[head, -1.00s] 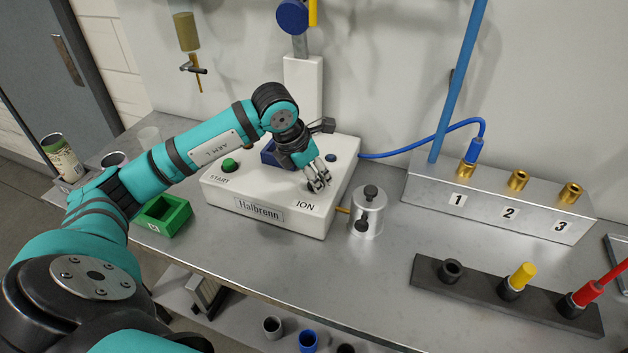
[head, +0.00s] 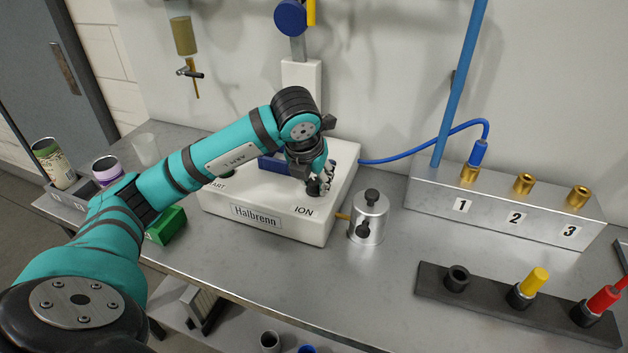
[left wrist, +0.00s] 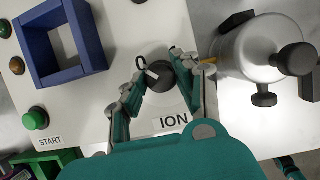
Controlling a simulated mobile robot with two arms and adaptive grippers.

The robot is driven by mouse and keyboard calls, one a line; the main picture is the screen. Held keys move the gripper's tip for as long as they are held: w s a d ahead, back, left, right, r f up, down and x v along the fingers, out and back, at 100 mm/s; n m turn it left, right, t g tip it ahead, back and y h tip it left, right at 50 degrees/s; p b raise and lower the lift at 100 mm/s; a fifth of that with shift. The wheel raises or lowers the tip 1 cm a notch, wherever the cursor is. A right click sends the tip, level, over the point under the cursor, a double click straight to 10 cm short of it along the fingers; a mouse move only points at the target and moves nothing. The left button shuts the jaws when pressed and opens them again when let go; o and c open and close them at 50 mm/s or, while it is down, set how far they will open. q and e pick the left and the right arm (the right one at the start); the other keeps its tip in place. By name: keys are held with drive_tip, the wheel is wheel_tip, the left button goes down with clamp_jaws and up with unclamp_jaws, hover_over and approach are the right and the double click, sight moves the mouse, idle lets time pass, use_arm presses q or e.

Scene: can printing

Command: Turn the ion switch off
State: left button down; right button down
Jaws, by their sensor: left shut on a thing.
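The ion switch (left wrist: 160,75) is a black rotary knob with a white mark, above the ION label on the white Halbrenn box (head: 270,232). My left gripper (head: 318,180) is over the box's right side, at the knob. In the left wrist view its two fingers (left wrist: 153,84) stand on either side of the knob and are closed on it. The white mark points up and to the left in that view. In the head view the knob (head: 314,188) is partly hidden by the fingers.
A silver canister (head: 368,218) with black knobs stands close to the box's right side. A metal block (head: 490,207) with brass sockets and a blue cable is further right. A dark rack (head: 500,305) lies in front. A green tray (head: 166,225) is left of the box.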

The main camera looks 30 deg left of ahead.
use_arm(q)
drive_tip(key=shift+r, duration=0.15)
drive_tip(key=c, duration=1)
unclamp_jaws()
drive_tip(key=v, duration=1.1)
drive_tip(key=shift+s+d+r, duration=0.1)
drive_tip(key=shift+s+r, duration=0.2)
drive_tip(key=shift+r, duration=0.05)
